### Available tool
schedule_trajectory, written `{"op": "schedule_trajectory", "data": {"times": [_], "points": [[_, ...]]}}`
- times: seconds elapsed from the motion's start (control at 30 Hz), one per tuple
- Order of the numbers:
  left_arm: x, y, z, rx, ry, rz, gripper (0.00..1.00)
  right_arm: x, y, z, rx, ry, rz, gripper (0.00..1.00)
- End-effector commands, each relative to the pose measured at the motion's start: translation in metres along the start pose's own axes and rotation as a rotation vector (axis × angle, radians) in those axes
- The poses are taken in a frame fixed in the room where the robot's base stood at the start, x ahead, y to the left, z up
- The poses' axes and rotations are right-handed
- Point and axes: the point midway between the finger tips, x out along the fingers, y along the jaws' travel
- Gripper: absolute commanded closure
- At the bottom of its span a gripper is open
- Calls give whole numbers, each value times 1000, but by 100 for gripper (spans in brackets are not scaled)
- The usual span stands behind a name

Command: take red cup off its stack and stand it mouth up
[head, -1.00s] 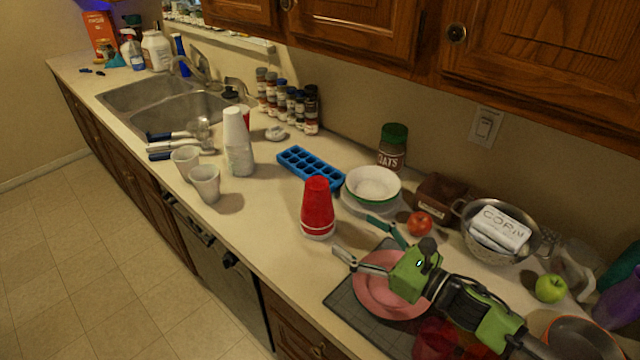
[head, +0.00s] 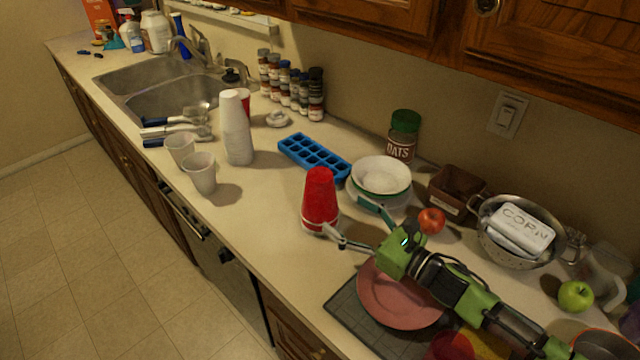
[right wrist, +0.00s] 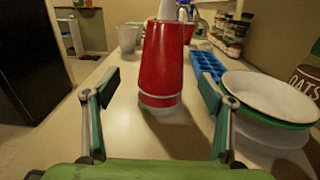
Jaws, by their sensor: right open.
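The stack of red cups (head: 320,196) stands mouth down on the counter, narrow end up, with pale rims at its base. In the right wrist view the red stack (right wrist: 163,62) stands upright straight ahead, between and beyond the two fingers. My right gripper (head: 347,217) is open and empty, low at the near right side of the stack. Its fingers are spread to either side of the stack's line; contact cannot be told. How many cups are nested is hidden. My left gripper is not in view.
A blue ice tray (head: 314,156) and white bowls (head: 381,176) stand behind the stack. White cups (head: 237,128) stand to the left, with another red cup (head: 244,100) behind them. A pink plate (head: 400,303) lies under my right arm. The counter left of the red stack is clear.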

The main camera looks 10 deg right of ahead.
Motion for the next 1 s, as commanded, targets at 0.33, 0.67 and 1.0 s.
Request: {"op": "schedule_trajectory", "data": {"times": [0.33,0.67,1.0], "points": [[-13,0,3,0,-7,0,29,42,0,1,-1,0,0,24],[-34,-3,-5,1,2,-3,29,71,-3,3,0,0,0,24],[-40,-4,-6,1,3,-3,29,95,-3,-1,-1,1,0,24]]}}
